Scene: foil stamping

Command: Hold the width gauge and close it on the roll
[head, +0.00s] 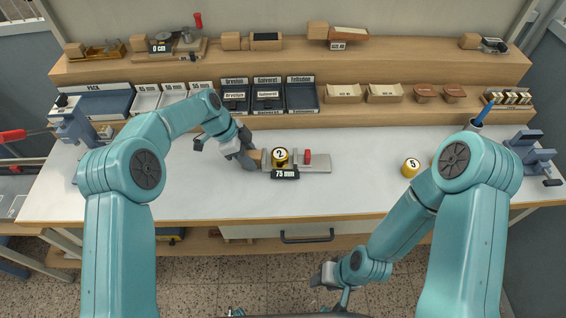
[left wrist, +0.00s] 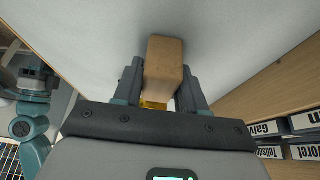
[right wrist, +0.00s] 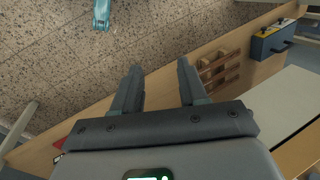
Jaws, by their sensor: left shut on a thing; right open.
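The width gauge (head: 318,166) lies on the white bench top, a flat grey metal plate with a red knob (head: 307,157), a "75 mm" label and a wooden handle at its left end. A gold roll marked "2" (head: 280,156) stands at the gauge, beside the knob; whether the jaw touches it is too small to tell. My left gripper (head: 251,160) is shut on the wooden handle (left wrist: 165,72), which sits between its fingers in the left wrist view. My right gripper (right wrist: 160,88) is open and empty, out in front of the bench over the floor.
A gold roll marked "5" (head: 411,167) stands on the right of the bench, with another partly hidden behind my right arm. Labelled trays (head: 270,97) and boxes line the shelf behind. The bench (head: 355,195) is clear between the gauge and roll "5".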

